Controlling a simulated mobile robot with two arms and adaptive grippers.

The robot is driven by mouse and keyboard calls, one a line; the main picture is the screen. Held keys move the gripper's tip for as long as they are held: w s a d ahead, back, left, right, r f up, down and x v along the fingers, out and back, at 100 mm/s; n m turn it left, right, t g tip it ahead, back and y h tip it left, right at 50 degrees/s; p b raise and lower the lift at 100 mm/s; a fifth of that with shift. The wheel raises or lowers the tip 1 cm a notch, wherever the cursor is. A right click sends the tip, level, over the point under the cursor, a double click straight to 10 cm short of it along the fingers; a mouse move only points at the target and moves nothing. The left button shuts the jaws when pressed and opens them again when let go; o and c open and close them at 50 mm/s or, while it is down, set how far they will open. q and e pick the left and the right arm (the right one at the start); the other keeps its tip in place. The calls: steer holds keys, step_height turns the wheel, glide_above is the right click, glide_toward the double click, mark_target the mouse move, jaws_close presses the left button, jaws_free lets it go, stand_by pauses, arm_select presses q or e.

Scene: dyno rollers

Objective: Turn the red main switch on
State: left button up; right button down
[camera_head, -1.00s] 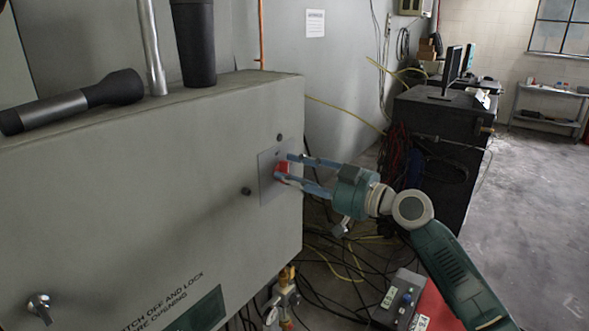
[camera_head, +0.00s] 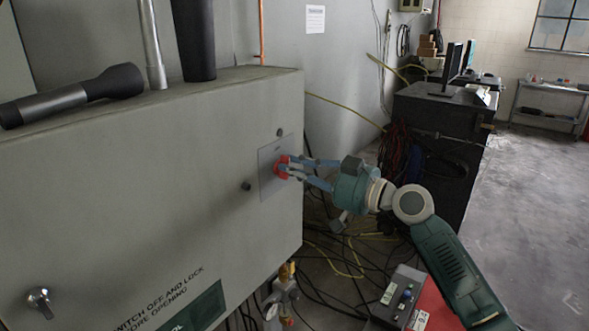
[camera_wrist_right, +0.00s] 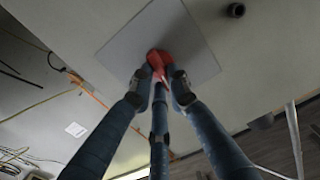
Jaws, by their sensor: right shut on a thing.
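The red main switch (camera_head: 282,167) sits on a light square plate (camera_head: 268,183) at the right end of the grey cabinet's front. My right gripper (camera_head: 289,168) is at the switch with its fingers shut around the red knob. The right wrist view shows the red switch (camera_wrist_right: 157,61) between the blue fingertips (camera_wrist_right: 161,85), with the plate (camera_wrist_right: 190,30) behind it. The fingers hide part of the knob, so its exact angle is hard to tell. My left gripper is not in view.
The grey cabinet (camera_head: 130,180) fills the left side. A flashlight (camera_head: 75,95) and a dark cylinder (camera_head: 194,40) are on its top. A small black knob (camera_head: 246,186) sticks out left of the plate. Cables hang below right, near a control box (camera_head: 400,295).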

steer(key=m+p, duration=0.1)
steer(key=m, duration=0.4)
steer(key=m+p, duration=0.2)
steer(key=m, duration=0.3)
steer(key=f+m+p, duration=0.1)
steer(key=m+p, duration=0.1)
steer(key=m, duration=0.4)
steer(key=shift+w+d, duration=0.1)
steer(key=shift+w, duration=0.05)
steer(key=shift+f+p, duration=0.1)
steer(key=shift+p, duration=0.2)
steer(key=c, duration=1.7)
jaws_free()
steer(key=shift+o, duration=0.2)
steer(key=v, duration=1.2)
